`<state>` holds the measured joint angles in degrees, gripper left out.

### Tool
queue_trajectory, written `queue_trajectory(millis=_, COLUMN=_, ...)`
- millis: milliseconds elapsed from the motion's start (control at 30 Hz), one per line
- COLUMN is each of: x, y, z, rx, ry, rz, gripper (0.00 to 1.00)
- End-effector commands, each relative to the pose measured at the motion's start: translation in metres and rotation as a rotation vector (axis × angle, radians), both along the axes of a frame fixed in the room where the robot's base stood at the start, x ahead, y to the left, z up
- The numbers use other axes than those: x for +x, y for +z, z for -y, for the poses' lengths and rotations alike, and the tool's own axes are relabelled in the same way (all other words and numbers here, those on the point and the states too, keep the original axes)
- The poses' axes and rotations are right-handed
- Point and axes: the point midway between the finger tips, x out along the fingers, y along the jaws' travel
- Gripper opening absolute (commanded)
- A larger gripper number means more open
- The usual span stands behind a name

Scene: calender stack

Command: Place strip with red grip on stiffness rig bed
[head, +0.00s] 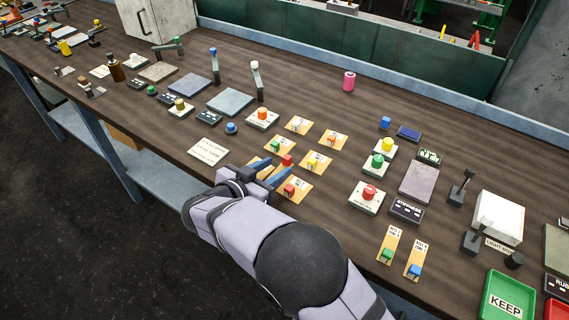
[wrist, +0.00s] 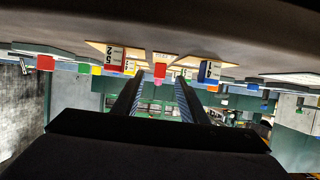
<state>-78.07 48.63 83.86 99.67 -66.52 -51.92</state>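Several tan strips with coloured grips lie on the bench. A red grip (head: 287,160) shows just past my gripper's fingertips, its strip partly hidden by my gripper. A second tan strip with a red grip (head: 291,189) lies just to the right of my gripper. My gripper (head: 268,169) is low over the strips, its fingers apart and nothing seen between them. In the wrist view the open fingers (wrist: 160,88) show with a red block (wrist: 115,60) to their left and a blue block (wrist: 205,71) to their right. The stiffness rig bed (head: 418,183) is a bare grey plate behind the STIFFNESS label (head: 407,210).
Strips with yellow (head: 313,162) and orange (head: 333,140) grips lie close by. A red button (head: 368,193) and a green button (head: 378,160) stand between the strips and the rig. A pink cylinder (head: 349,80) stands behind. A green KEEP tray (head: 507,297) is at right.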

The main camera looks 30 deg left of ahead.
Motion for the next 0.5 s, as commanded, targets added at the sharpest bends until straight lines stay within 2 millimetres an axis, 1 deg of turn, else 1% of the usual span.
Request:
queue_trajectory(millis=100, x=0.015, y=-0.004, z=0.001, rx=-0.001, ry=-0.003, rz=0.000, gripper=0.39)
queue_trajectory(millis=233, x=0.030, y=-0.011, z=0.001, rx=0.000, ry=-0.001, rz=0.000, gripper=0.39)
queue_trajectory(millis=367, x=0.037, y=-0.014, z=0.000, rx=0.000, ry=-0.001, rz=0.000, gripper=0.39)
queue_trajectory(millis=500, x=0.038, y=-0.015, z=0.000, rx=0.000, ry=0.000, rz=0.000, gripper=0.39)
